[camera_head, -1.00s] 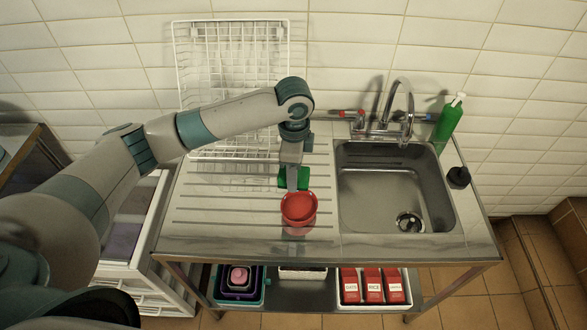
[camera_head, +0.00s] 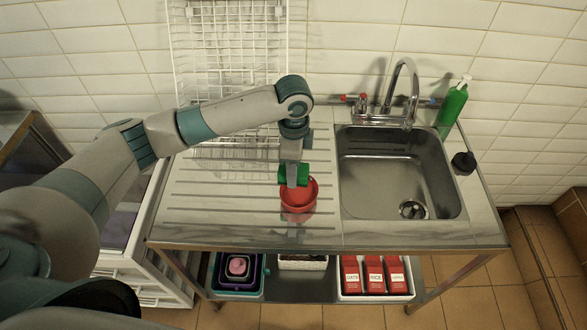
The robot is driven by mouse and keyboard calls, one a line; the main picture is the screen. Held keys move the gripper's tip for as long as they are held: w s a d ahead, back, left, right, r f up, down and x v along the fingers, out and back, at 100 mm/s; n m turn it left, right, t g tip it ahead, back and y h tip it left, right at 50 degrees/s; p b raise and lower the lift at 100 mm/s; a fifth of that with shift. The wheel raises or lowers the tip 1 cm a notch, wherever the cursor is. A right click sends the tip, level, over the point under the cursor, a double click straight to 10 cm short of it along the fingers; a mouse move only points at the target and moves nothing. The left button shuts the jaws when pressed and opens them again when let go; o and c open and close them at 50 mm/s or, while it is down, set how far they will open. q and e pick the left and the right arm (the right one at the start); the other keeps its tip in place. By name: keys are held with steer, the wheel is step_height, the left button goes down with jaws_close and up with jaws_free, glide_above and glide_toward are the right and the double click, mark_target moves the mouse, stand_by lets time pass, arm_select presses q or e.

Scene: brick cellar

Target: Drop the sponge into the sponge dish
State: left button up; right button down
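The green sponge (camera_head: 305,171) is in the grip of my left gripper (camera_head: 292,181), which points straight down. The sponge shows on both sides of the fingers. The red sponge dish (camera_head: 300,201), round and bowl-like, stands on the ribbed drainboard left of the sink. The gripper and sponge are over the dish's back part in the picture and cover some of its rim. I cannot tell how much height lies between sponge and dish. My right gripper is not in view.
The sink basin (camera_head: 385,180) with its tap (camera_head: 405,95) is to the right. A white wire rack (camera_head: 225,60) stands at the back. A green bottle (camera_head: 452,107) and a black stopper (camera_head: 463,163) are at the right. The drainboard's front is clear.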

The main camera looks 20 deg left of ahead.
arm_select(q)
steer(key=shift+f, duration=0.2)
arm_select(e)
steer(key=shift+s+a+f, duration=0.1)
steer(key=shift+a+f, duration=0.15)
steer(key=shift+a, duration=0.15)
arm_select(q)
steer(key=o, duration=1.1)
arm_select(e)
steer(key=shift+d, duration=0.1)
arm_select(q)
steer(key=shift+r, duration=0.1)
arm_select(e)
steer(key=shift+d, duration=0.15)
arm_select(q)
steer(key=shift+r+b, duration=0.35)
steer(key=shift+r, duration=0.1)
steer(key=shift+r+b, duration=2.05)
steer(key=shift+r, duration=6.15)
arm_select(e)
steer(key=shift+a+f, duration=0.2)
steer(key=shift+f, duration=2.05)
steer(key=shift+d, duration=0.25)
arm_select(q)
steer(key=shift+s+f, duration=0.1)
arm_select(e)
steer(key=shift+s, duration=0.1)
